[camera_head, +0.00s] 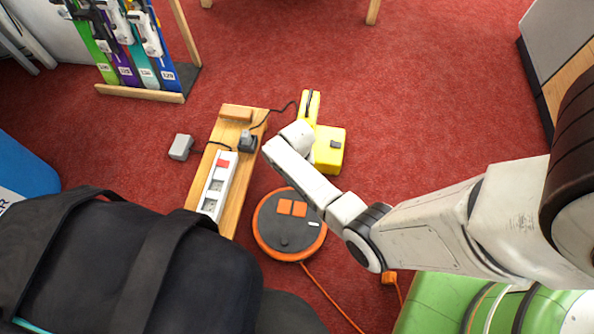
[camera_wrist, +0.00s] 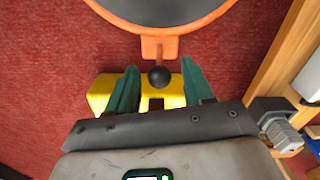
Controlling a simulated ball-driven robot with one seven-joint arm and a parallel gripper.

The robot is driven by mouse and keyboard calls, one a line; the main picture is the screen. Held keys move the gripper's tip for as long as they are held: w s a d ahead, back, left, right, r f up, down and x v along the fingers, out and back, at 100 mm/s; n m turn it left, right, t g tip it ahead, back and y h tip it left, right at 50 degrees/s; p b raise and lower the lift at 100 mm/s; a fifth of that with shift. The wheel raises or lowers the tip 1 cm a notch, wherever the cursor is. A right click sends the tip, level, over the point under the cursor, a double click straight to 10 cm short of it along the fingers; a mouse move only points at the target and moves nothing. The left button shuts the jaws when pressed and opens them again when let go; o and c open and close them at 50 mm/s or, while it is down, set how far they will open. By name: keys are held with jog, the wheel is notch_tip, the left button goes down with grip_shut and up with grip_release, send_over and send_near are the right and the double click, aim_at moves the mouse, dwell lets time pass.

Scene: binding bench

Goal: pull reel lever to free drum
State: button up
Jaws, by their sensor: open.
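The reel (camera_head: 268,222) is a dark round disc with an orange rim, lying on the red carpet in the head view. In the wrist view its edge (camera_wrist: 160,20) is at the top, with an orange tab (camera_wrist: 152,47) sticking out toward my gripper. A black ball knob (camera_wrist: 159,76) shows at the tab's end. My gripper (camera_wrist: 160,66) is open, its two green fingers on either side of the knob in the picture. No contact shows, and the depth between them is hard to tell. In the head view my arm hides the fingers and the knob.
A yellow case (camera_head: 329,160) lies beyond the reel and shows behind my fingers (camera_wrist: 100,90). Left of the reel is a wooden board (camera_head: 236,200) with a white power strip (camera_head: 217,187) and dark plug (camera_head: 247,141). An orange cable (camera_head: 332,298) trails from the reel.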

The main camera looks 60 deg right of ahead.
jog(key=shift+f+b, duration=0.55)
jog(key=shift+f, duration=0.7)
grip_shut()
